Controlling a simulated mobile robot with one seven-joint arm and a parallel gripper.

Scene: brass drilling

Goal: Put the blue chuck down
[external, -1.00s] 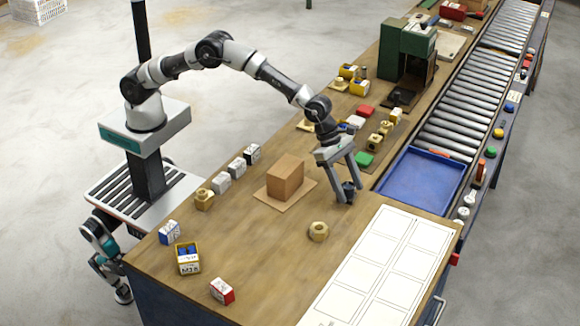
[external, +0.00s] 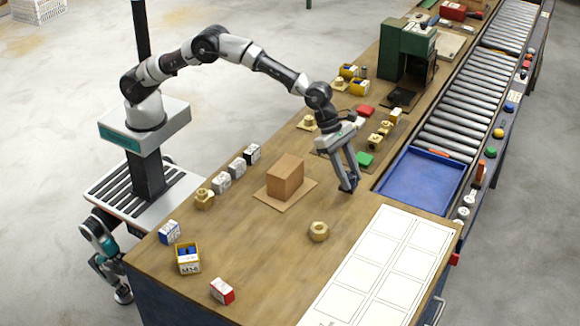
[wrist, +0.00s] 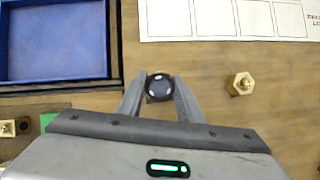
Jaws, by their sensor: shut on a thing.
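My gripper (external: 349,186) points down over the bench between the wooden block and the blue tray. It is shut on the blue chuck, a small, dark, round piece with pale marks on top. In the wrist view the chuck (wrist: 159,88) sits between the two fingertips. In the external view the fingers mostly hide it. The chuck is at or just above the bench top; I cannot tell if it touches.
A brass hex nut (external: 318,231) stands in front of the gripper. A wooden block (external: 285,178) on a thin board is to the left. The blue tray (external: 424,180) and a white sheet of boxes (external: 385,265) are to the right. Bare bench lies around the chuck.

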